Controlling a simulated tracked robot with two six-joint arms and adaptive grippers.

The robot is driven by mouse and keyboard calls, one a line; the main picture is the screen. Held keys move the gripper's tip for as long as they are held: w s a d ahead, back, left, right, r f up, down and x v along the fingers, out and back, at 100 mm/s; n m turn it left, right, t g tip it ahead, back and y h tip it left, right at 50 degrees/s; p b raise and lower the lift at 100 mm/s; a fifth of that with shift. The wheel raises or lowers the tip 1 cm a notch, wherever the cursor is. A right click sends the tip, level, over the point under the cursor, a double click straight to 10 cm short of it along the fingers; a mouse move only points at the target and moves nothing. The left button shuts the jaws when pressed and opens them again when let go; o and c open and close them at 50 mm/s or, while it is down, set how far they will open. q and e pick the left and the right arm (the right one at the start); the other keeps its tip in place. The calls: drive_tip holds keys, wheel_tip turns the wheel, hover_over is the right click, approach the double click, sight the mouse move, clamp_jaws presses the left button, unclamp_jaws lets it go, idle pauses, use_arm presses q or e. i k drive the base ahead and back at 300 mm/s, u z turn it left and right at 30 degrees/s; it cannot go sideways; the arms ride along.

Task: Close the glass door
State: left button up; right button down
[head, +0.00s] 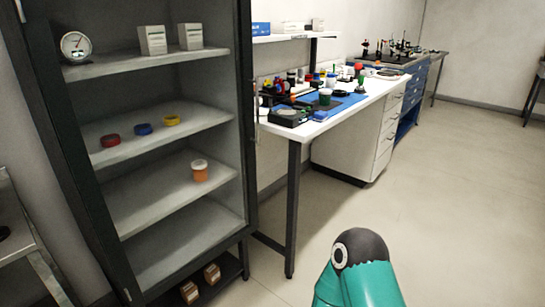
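A tall dark-framed cabinet (246,130) stands at the left of the head view. Its pale shelves show clearly. A dark upright runs down its left side, with small light metal pieces at top and bottom that look like hinges. A thin light strip that may be a handle shows by the right upright. The glass itself is not distinguishable, and I cannot tell how far the door stands open. Neither of my grippers is in view. Only a teal arm link of mine with a dark cap shows at the bottom, right of centre.
The cabinet holds a round gauge (76,46), white boxes (152,40), coloured rings (143,129) and an orange jar (200,171). A cluttered white workbench (345,112) stands right of the cabinet. A metal rack (22,240) is at far left. The floor (450,190) at right is clear.

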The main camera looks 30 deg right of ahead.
sight(32, 14)
drive_tip(key=u, duration=0.15)
drive_tip(key=i, duration=0.9)
drive_tip(key=z, duration=0.1)
